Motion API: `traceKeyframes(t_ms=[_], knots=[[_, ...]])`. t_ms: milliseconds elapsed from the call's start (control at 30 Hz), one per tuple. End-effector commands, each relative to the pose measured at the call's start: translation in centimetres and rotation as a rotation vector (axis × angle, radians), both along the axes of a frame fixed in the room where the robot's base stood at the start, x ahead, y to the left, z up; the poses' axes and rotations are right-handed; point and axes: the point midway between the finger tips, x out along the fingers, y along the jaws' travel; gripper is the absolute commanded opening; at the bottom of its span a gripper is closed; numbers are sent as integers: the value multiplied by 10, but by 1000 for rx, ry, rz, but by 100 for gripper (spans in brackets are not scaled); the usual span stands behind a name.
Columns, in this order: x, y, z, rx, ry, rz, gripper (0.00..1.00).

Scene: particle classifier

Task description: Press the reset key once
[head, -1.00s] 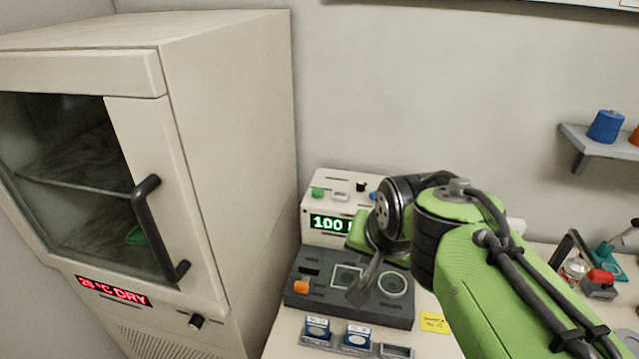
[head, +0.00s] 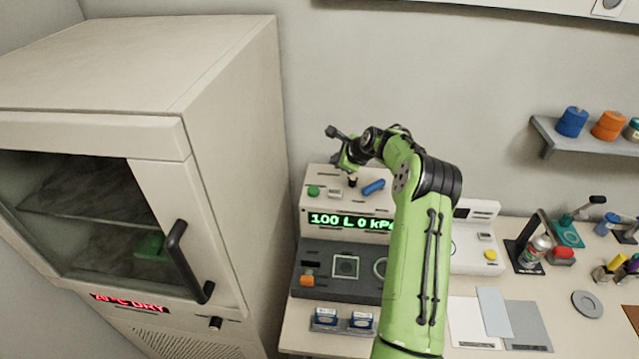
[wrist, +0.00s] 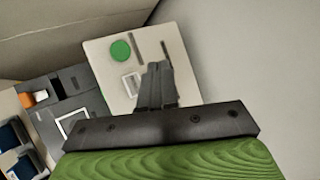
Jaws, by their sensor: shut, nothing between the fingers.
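A cream control box (head: 360,222) with a green "100 L 0 kPa" display stands by the wall. On its top are a round green button (head: 313,190), a pale square key (head: 334,192) with print too small to read, and a blue lever (head: 374,187). I cannot read which control is marked reset. My gripper (head: 352,181) is over the box top, pointing down, right of the pale key. In the wrist view, the shut fingers (wrist: 158,68) appear beside the pale key (wrist: 132,84), with the green button (wrist: 120,50) beyond. Contact cannot be told.
A grey panel (head: 323,262) with an orange switch sits in front of the box, with blue-white cases (head: 326,317) before it. A tall cabinet (head: 230,130) with a door handle stands at left. A shelf (head: 560,134) with spools and bench tools are at right.

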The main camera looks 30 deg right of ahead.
Motion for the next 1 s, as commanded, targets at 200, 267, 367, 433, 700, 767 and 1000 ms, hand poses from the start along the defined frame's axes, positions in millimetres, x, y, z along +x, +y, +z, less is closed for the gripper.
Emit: traceKeyframes(t_ms=[200,267,367,433,700,767,1000], knots=[[0,-1,-4,6,0,-7,0],[0,-1,-4,6,0,-6,0],[0,-1,-6,5,0,-5,0],[0,-1,-10,5,1,-4,0],[-1,-1,-46,4,3,-4,0],[0,0,-55,5,2,-4,0],[-1,0,-89,6,3,-3,0]])
